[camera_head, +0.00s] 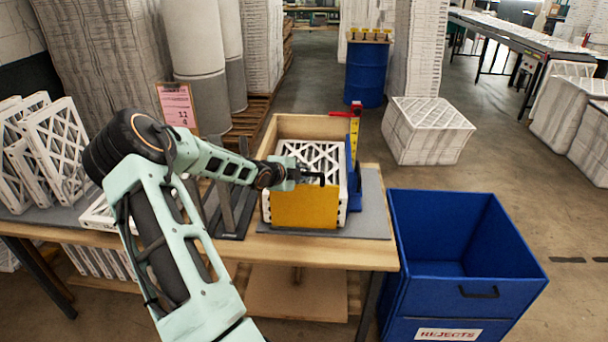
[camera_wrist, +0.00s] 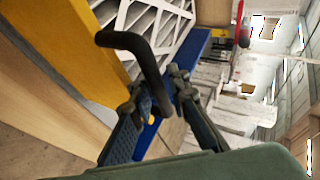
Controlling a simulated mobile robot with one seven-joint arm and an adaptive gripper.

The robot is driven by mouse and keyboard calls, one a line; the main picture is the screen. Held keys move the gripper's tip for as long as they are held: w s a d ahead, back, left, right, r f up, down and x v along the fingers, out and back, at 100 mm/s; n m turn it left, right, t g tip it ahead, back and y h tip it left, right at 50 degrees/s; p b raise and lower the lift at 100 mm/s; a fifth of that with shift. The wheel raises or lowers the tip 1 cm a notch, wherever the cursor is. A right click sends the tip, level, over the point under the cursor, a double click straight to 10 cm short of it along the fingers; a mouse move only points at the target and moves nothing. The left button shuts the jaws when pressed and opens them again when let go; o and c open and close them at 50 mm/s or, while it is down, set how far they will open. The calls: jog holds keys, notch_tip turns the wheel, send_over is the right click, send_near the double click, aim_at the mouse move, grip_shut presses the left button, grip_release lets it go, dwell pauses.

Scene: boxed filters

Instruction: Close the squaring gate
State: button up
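A yellow panel (camera_head: 305,208), which I take to be the squaring gate, stands upright at the front of a wooden box (camera_head: 308,127). White lattice filters (camera_head: 312,152) sit right behind it. A black bent handle (camera_wrist: 135,42) shows at the panel's top edge in the wrist view, where the yellow panel (camera_wrist: 82,45) also shows. My gripper (camera_head: 300,176) is at the panel's top. In the wrist view my gripper (camera_wrist: 158,88) has a finger on each side of the handle's end and looks closed on it; the exact contact is partly hidden.
A blue side plate (camera_head: 354,182) stands right of the filters. A blue rejects bin (camera_head: 450,290) is right of the workbench (camera_head: 330,250). A pink sign (camera_head: 176,107) and a dark stand (camera_head: 232,205) are left of the box. More filters (camera_head: 55,150) stand far left.

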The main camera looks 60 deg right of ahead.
jog(key=shift+o, duration=1.3)
jog(key=shift+d, duration=0.1)
jog(key=v, duration=1.2)
